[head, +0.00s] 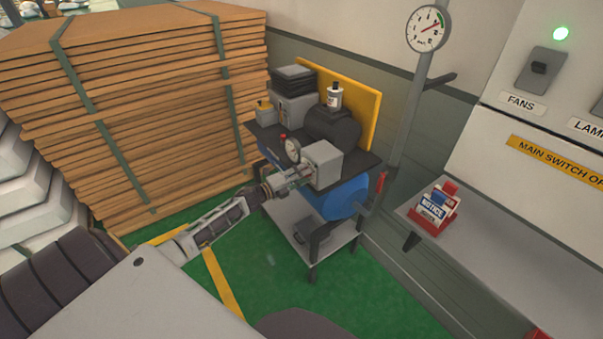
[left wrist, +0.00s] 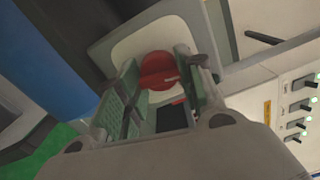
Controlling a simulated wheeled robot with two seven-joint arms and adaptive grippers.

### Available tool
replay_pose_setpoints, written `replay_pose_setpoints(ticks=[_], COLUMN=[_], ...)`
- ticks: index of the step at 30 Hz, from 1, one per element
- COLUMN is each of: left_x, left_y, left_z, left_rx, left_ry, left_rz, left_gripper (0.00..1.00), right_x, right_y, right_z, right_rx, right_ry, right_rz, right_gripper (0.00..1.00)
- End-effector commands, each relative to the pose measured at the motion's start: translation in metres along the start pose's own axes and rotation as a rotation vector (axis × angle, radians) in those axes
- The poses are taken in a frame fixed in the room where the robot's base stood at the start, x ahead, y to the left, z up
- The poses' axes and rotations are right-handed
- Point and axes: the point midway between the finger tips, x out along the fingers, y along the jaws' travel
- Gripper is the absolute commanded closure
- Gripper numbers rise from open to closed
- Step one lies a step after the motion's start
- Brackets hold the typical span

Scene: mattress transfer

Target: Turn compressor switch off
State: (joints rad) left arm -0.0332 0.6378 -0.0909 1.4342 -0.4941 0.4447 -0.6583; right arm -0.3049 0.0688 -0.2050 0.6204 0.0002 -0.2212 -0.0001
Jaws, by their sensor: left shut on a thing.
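The compressor (head: 334,127) stands on a cart in the middle of the head view, with a blue tank (head: 341,200) and a small round gauge (head: 292,150). A pale grey switch box (head: 324,162) is on its front. In the left wrist view the box (left wrist: 125,45) carries a round red knob (left wrist: 158,71) with a pale mark. My left gripper (head: 300,176) reaches the box; in the left wrist view its fingers (left wrist: 160,85) lie on either side of the knob and are shut on it. The knob is hidden in the head view. My right gripper is not in view.
A tall strapped stack of brown boards (head: 130,110) stands at the left. Green floor (head: 290,290) lies open in front.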

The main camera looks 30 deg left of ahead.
Motion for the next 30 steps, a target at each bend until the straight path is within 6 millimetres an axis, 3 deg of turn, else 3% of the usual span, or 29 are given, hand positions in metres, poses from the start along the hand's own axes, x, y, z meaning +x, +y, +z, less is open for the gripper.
replay_pose_setpoints(ticks=[9, 25, 26, 30], left_x=[0.0, 0.0, 0.0, 0.0], left_y=[-0.001, 0.0, 0.0, 0.0], left_z=[0.0, 0.0, 0.0, 0.0], left_rx=[-0.166, -0.204, -0.204, -0.203], left_ry=[0.0, 0.0, -0.001, 0.0], left_rz=[0.001, 0.001, 0.001, 0.0], left_gripper=[0.87, 0.87, 0.62, 0.44], right_x=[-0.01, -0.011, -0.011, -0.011], right_y=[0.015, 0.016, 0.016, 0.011], right_z=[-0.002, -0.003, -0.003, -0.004], right_rx=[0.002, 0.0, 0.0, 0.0], right_ry=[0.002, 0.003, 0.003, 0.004], right_rz=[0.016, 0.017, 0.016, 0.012], right_gripper=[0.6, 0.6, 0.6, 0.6])
